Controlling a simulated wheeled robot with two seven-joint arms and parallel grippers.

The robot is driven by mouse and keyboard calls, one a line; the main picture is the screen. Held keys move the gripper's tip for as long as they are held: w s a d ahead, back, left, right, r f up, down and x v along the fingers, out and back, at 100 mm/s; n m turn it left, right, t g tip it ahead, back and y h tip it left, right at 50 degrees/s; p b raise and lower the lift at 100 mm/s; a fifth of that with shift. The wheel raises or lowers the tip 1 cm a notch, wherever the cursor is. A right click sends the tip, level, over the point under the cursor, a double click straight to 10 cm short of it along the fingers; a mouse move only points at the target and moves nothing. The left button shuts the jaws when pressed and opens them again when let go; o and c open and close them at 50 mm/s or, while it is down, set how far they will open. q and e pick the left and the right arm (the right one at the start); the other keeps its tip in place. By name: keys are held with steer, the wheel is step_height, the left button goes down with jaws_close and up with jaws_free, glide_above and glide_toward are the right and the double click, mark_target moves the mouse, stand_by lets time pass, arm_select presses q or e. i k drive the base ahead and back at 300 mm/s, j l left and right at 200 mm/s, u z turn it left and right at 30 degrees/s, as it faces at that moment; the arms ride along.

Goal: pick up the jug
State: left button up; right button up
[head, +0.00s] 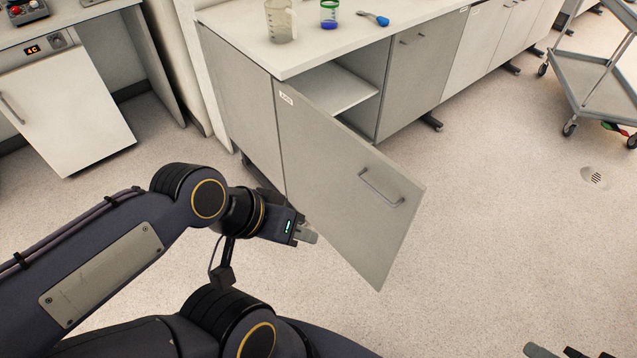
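A clear jug (280,21) stands upright on the white counter (335,42), near its left end, with its top close to the picture's upper edge. My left gripper (307,235) is low in front of the cabinet, beside the lower left part of the open door and well below the jug. Its pale fingertips show only in part, so I cannot tell if they are open or shut. Part of what looks like my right gripper (560,352) shows at the bottom right edge, mostly cut off.
A grey cabinet door (345,185) hangs open into the room below the jug. A green-rimmed container with blue contents (329,14) and a blue scoop (374,18) are on the counter. A trolley (600,85) stands at the right; floor between is clear.

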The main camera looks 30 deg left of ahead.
mark_target(280, 16)
steer(key=u, duration=0.9)
